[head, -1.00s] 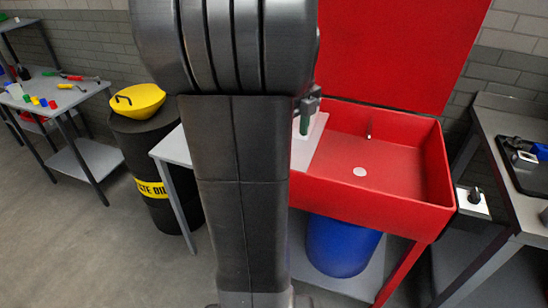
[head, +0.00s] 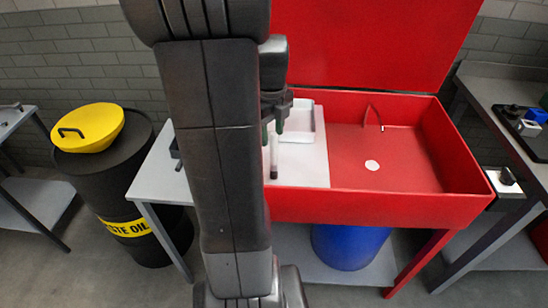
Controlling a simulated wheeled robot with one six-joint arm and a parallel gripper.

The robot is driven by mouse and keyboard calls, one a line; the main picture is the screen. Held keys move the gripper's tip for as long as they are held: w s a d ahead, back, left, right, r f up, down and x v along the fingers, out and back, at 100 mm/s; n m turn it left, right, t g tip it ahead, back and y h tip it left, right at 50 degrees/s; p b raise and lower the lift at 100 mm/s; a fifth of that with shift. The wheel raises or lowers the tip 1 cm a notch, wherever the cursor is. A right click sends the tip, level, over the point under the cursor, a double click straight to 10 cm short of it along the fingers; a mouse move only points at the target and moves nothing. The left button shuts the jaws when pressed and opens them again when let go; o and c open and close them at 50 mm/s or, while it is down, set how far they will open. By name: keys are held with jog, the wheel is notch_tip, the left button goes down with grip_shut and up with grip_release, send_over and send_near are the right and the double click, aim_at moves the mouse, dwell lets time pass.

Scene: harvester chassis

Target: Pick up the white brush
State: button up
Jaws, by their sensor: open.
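A slim white piece, apparently the white brush (head: 273,160), shows just below my gripper in the head view, over the pale board at the left of the red sink. It has a dark lower end. My gripper (head: 273,132) hangs above it with its greenish fingers apart. The fingertips and the brush's upper end overlap in the picture, and I cannot tell whether they touch. My arm covers the area just left of it.
The red sink (head: 440,205) with its raised lid (head: 370,40) is at the right. A shallow white tray (head: 305,118) lies behind the gripper. A grey side table (head: 160,165), a black oil drum (head: 115,185) and a workbench (head: 495,95) stand around.

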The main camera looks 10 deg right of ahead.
aim_at(273, 145)
jog(key=f, duration=0.5)
jog(key=shift+d+f, duration=0.1)
jog(key=shift+d, duration=0.15)
jog(key=shift+c, duration=0.5)
grip_shut()
